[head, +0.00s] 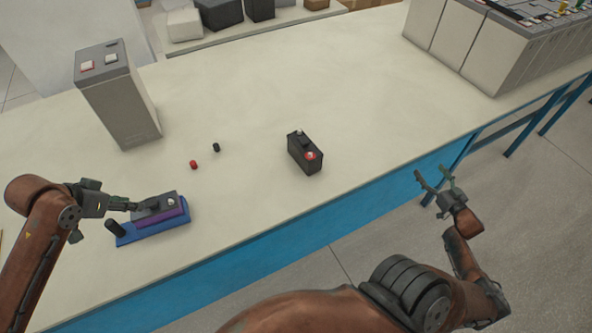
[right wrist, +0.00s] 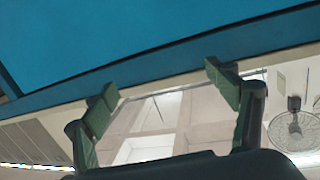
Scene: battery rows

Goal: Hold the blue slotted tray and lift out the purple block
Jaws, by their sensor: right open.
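The blue slotted tray (head: 150,233) lies on the table at the lower left of the head view, with a black upright post (head: 115,228) at its left end. The purple block (head: 172,216) sits in the tray, with a dark top and a small pale knob. My left gripper (head: 136,207) is at the block's left end, its tips at or against the dark top; whether they grip it is too small to tell. My right gripper (head: 434,182) is open and empty, beyond the table's front edge, far from the tray. Its spread fingers show in the right wrist view (right wrist: 165,97).
A black battery (head: 305,153) with a red terminal stands mid-table. A red cap (head: 193,165) and a black cap (head: 216,147) lie left of it. A tall grey cell (head: 120,100) stands behind the tray. Large grey cells (head: 470,45) stand at the far right.

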